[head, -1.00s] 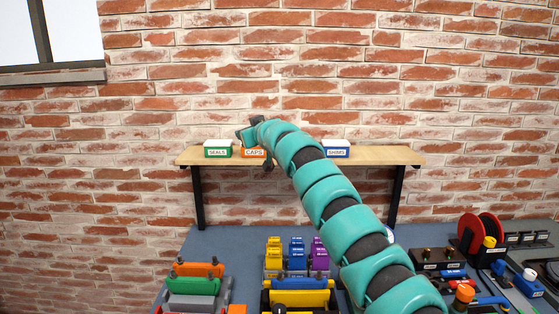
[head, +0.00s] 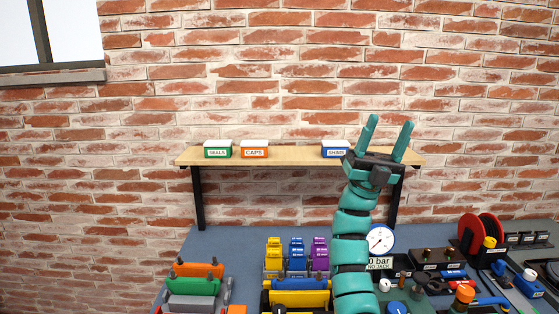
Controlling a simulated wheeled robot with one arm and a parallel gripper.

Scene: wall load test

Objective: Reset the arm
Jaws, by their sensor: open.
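My gripper (head: 386,138) is at the end of my teal arm (head: 352,240), in front of the right part of the wooden shelf (head: 290,156). Its two teal fingers point up and stand apart, with nothing between them. The arm rises upright from the bottom of the view, right of centre. It hides part of the bench, and the gripper overlaps the shelf's right part in the picture.
On the shelf stand boxes marked SEALS (head: 217,149), CAPS (head: 254,149) and SHIMS (head: 335,149). On the bench are coloured blocks (head: 297,251), clamped parts (head: 195,280), a dial gauge (head: 380,240) close beside the arm, and a red reel (head: 481,233). Brick wall is behind.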

